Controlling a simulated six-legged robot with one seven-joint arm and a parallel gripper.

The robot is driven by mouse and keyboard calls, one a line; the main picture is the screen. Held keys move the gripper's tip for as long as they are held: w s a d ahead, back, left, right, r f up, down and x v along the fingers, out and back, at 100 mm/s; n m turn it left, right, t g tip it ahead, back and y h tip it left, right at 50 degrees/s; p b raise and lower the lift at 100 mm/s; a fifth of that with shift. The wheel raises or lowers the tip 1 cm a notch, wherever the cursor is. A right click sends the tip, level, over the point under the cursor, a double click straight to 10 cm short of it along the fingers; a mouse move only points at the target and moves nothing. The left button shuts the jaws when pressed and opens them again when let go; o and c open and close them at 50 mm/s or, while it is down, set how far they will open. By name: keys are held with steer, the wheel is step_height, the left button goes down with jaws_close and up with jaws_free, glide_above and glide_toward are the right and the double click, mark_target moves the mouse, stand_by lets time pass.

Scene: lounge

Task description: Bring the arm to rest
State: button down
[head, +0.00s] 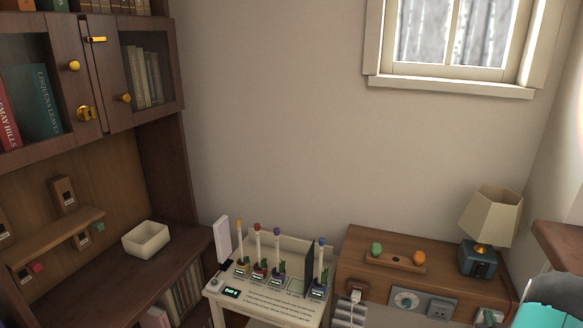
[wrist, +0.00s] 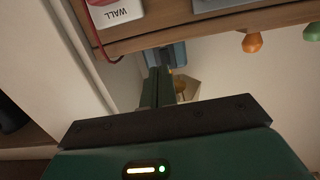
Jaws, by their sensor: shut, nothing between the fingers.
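My gripper (wrist: 158,88) shows in the wrist view, its two dark green fingers together with nothing between them. It points toward the lamp (wrist: 187,90), whose blue base (wrist: 176,53) is partly hidden behind the fingers. I cannot tell the distance between them. In the head view, a teal and dark part of my arm shows at the lower right corner, and the fingers are not visible there.
In the head view, the lamp (head: 490,218) stands on a wooden cabinet (head: 365,245) beside a small tray (head: 392,262) with green and orange pieces. A white stand (head: 265,305) is at centre. A bookcase (head: 150,130) fills the left. A wooden ledge (head: 560,240) is at right.

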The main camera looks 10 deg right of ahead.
steer(key=w+a+r+n+g+y, duration=0.1)
steer(key=w+a+r, duration=0.4)
steer(key=a+r, duration=0.25)
steer(key=w+a+r+n+g+y, duration=0.1)
steer(key=w+a+r+g, duration=0.1)
steer(key=w+a+r, duration=0.55)
steer(key=s+a+r+g+y, duration=0.1)
steer(key=s+a+r, duration=0.3)
steer(key=a+r, duration=0.45)
steer(key=s+a+r+n+g+y, duration=0.1)
steer(key=s+a+r, duration=0.25)
steer(key=a, duration=0.45)
steer(key=s+a+r+n+g+y, duration=0.1)
steer(key=s+a+r+y, duration=0.1)
steer(key=s+a, duration=0.5)
steer(key=s+a+n+g+y, duration=0.2)
steer(key=s+a+g, duration=0.1)
steer(key=s+a, duration=1)
steer(key=shift+s+a+r, duration=0.15)
steer(key=shift+a, duration=0.15)
steer(key=shift+d, duration=0.2)
